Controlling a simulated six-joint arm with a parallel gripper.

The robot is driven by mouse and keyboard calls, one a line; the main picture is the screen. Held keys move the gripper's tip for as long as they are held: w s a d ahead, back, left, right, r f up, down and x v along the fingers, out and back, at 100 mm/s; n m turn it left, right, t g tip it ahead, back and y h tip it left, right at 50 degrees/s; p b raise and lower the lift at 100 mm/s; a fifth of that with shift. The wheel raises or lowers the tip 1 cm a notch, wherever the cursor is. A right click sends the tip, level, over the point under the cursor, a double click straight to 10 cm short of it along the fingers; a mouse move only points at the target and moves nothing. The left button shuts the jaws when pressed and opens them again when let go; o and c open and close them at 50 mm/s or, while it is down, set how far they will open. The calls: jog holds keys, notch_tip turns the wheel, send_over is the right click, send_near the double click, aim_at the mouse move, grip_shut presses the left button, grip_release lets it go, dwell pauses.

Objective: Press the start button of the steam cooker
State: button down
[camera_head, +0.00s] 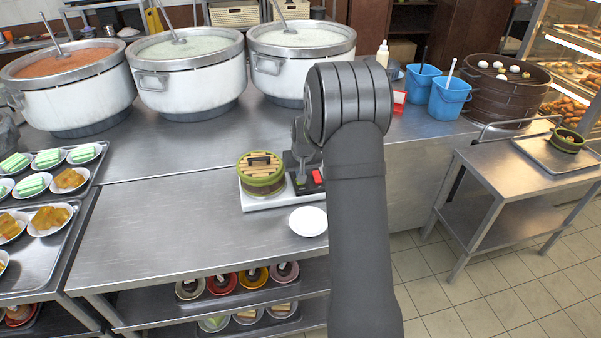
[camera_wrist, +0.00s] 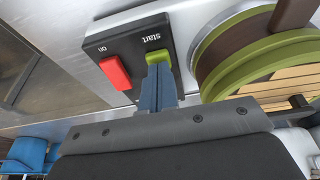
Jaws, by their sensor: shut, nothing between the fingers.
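The steam cooker (camera_head: 246,203) has a white base with a green-banded bamboo steamer (camera_head: 262,180) on it. Its black control panel (camera_wrist: 139,42) carries a green start button (camera_wrist: 158,56), labelled "start", and a red switch (camera_wrist: 115,73) labelled "on". The red switch also shows in the head view (camera_head: 317,177). My gripper (camera_wrist: 158,70) is shut and empty. Its blue fingertips are right at the green button and cover part of it; I cannot tell whether they press it down. In the head view my gripper (camera_head: 301,180) is over the panel, and the green button is hidden.
A white plate (camera_head: 308,221) lies in front of the cooker. Large stockpots (camera_head: 300,65) stand behind it. Blue containers (camera_head: 449,98) and a dark steamer basket (camera_head: 497,95) stand right. Trays of food plates are at left. The counter (camera_head: 170,225) left of the cooker is clear.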

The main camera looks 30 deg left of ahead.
aim_at(303, 190)
jog(key=shift+s+d+f, duration=0.15)
jog(key=shift+f, duration=0.9)
notch_tip(303, 190, up, 6)
jog(key=shift+f, duration=0.2)
jog(key=v, duration=0.9)
jog(key=shift+r, duration=0.35)
